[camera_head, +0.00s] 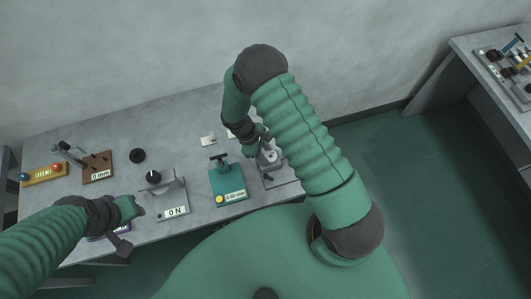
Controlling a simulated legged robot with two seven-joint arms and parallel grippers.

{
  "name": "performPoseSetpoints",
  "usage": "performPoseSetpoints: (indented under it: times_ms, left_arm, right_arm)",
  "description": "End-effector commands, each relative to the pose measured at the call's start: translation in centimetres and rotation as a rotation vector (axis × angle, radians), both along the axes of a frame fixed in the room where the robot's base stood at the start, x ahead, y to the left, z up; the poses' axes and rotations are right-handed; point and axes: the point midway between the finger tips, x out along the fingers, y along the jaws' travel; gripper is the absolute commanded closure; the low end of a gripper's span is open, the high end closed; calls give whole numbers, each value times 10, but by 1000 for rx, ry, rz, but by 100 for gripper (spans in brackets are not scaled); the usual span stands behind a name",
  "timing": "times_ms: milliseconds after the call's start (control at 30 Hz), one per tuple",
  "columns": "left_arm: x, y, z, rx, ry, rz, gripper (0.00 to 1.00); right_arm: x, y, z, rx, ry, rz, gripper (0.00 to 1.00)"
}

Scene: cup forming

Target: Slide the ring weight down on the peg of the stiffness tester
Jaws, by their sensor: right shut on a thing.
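My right gripper (265,145) reaches down over a small grey device (281,177) with an upright part, right of the table's middle. I take this device for the stiffness tester, though the arm partly covers it. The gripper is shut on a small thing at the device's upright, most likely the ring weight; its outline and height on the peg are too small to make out. My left gripper (134,208) is low over the front of the table, just left of the "0 N" device; its fingers are too small to read.
A grey "0 N" device (171,197) and a teal "mm" gauge (226,186) stand left of the tester. A black disc (137,155), a brown gauge block (98,168) and a yellow box (45,175) lie farther left. Another bench (470,50) stands far right.

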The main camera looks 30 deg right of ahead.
Motion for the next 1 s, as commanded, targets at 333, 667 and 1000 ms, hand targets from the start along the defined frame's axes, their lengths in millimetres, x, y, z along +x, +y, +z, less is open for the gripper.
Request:
performPoseSetpoints:
  times_ms: [333, 667, 1000]
  left_arm:
    - [0, 0, 0, 0, 0, 0, 64]
    - [0, 0, 0, 0, 0, 0, 64]
    - [0, 0, 0, 0, 0, 0, 64]
  right_arm:
    - [0, 0, 0, 0, 0, 0, 46]
    - [0, 0, 0, 0, 0, 0, 32]
    - [0, 0, 0, 0, 0, 0, 17]
